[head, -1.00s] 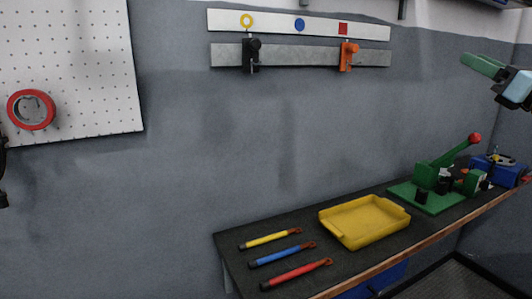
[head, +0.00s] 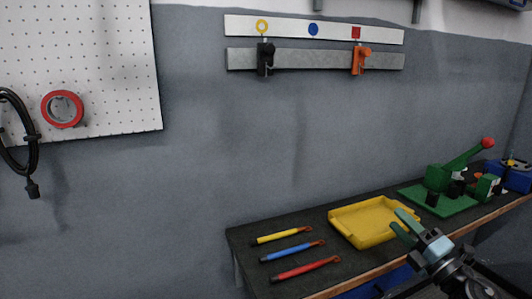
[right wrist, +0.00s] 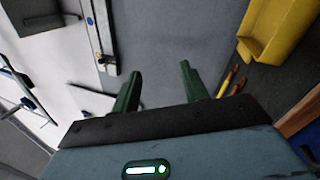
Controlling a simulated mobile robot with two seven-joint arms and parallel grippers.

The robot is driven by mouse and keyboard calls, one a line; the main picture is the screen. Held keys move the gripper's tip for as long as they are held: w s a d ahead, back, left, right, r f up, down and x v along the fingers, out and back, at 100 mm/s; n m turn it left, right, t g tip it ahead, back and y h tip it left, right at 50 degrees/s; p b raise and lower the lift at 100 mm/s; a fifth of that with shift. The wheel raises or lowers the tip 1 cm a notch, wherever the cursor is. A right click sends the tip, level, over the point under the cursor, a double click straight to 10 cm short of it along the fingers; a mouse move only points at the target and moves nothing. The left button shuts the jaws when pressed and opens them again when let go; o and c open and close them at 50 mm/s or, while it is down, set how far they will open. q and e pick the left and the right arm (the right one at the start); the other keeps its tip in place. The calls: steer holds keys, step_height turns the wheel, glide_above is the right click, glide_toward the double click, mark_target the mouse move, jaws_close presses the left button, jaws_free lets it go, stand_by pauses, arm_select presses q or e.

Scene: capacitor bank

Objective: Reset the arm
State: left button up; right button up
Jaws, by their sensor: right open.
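My right gripper (head: 400,222) is at the lower right of the head view, in front of the right edge of the yellow tray (head: 345,228). Its two green fingers are apart and nothing is between them. I cannot tell how far the fingers are from the tray. My left gripper is not in view.
Yellow (head: 285,236), blue (head: 293,251) and red (head: 305,270) tools lie on the dark bench (head: 255,262). A green lever press (head: 445,190) stands at the right. Black (head: 265,58) and orange (head: 359,61) clamps hang on the wall rail. The wall space above the bench is clear.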

steer(key=s+a+f+m+g+h, duration=0.25)
steer(key=s+f+m, duration=0.6)
steer(key=f, duration=0.45)
steer(key=s+a+f+m+g+h, duration=0.3)
steer(key=s+f+m, duration=0.5)
steer(key=f, duration=0.6)
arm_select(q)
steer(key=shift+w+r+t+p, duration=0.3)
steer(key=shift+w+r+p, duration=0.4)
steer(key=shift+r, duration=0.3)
arm_select(e)
steer(key=s+a+f+m+g, duration=0.1)
steer(key=s+f, duration=0.3)
steer(key=s, duration=0.4)
steer(key=s+a+f+m+g+h, duration=0.1)
steer(key=s+f+m, duration=0.3)
steer(key=s, duration=0.5)
steer(key=s+a+f+m+g, duration=0.3)
steer(key=s+f, duration=0.1)
steer(key=s, duration=0.4)
steer(key=shift+s+a, duration=0.25)
steer(key=shift+s, duration=0.15)
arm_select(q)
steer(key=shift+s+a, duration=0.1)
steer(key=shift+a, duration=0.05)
arm_select(e)
steer(key=shift+w+a, duration=0.1)
